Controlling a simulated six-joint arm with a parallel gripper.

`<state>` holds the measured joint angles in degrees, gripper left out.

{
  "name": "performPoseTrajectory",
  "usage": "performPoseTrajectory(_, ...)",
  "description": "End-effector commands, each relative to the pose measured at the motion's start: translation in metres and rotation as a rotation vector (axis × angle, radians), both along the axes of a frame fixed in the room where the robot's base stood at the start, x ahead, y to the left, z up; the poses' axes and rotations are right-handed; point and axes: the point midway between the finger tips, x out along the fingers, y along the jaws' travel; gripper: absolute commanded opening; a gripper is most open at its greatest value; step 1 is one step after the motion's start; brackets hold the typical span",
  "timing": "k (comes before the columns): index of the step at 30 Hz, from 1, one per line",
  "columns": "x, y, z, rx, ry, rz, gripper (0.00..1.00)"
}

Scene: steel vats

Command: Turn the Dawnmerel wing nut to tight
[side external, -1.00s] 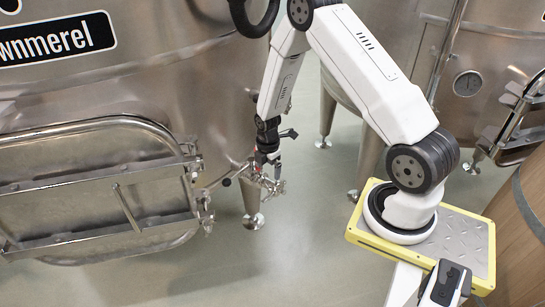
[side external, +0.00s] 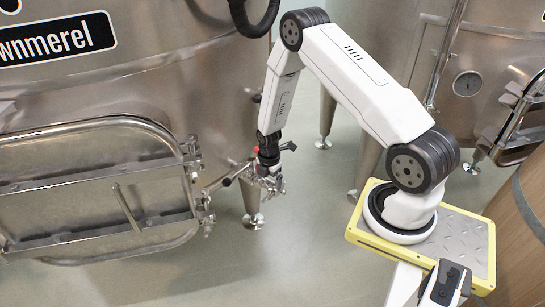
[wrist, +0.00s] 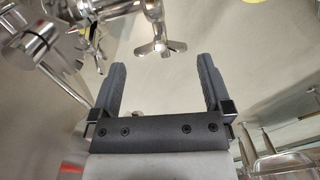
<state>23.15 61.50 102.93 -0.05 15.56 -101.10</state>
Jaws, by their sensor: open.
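The Dawnmerel vat (side external: 150,95) fills the left of the side view, with its name plate at the upper left. My gripper (side external: 270,182) points down beside the vat's low metal fittings, partly hiding them. In the wrist view my gripper (wrist: 160,66) is open, its two dark fingers apart with nothing between them. A shiny wing-shaped metal piece (wrist: 154,46), apparently the wing nut, shows just beyond the fingertips, roughly centred between them. It looks apart from both fingers. In the side view I cannot pick it out clearly from the fittings.
A steel pipe fitting (wrist: 62,82) lies close to the left finger in the wrist view. A hatch (side external: 95,190) with a raised frame is left of my gripper. A vat foot (side external: 253,221) stands just below it. Open floor (side external: 310,250) lies to the right.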

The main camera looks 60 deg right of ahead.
Motion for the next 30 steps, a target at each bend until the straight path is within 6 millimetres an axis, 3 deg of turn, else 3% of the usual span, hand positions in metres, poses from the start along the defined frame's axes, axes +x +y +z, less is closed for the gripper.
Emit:
performPoseTrajectory(9, 0.0, 0.0, -0.027, 0.0, 0.001, 0.0, 1.0)
performPoseTrajectory(22, 0.0, 0.0, -0.033, 0.0, 0.0, 0.0, 1.0)
performPoseTrajectory(23, 0.0, 0.0, -0.033, 0.0, 0.0, 0.0, 0.97)
performPoseTrajectory(30, 0.0, 0.0, -0.033, 0.0, 0.0, 0.0, 0.23)
